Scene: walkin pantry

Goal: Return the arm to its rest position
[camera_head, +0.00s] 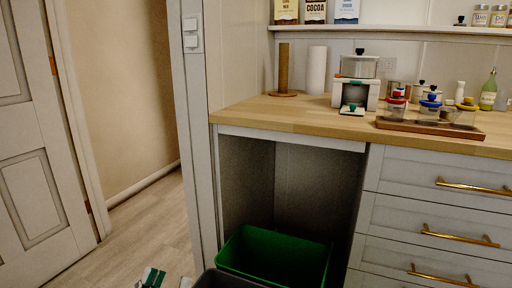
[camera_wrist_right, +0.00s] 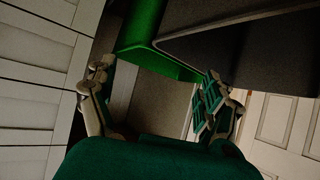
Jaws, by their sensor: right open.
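My left gripper (camera_head: 156,278) shows only in part at the bottom edge of the head view, as green and white finger pieces over the floor. Most of it is cut off by the frame, so its opening cannot be told. My right gripper (camera_wrist_right: 157,80) fills the lower part of the right wrist view. Its two green and grey fingers stand wide apart with nothing between them. Beyond the fingers are a green bin (camera_wrist_right: 143,25) and a dark bin (camera_wrist_right: 235,50). The right gripper is not in the head view.
The green bin (camera_head: 275,256) stands under the wooden counter (camera_head: 290,108), with the dark bin (camera_head: 228,279) in front. Drawers (camera_head: 430,235) with brass handles are to the right. Floor at left is clear.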

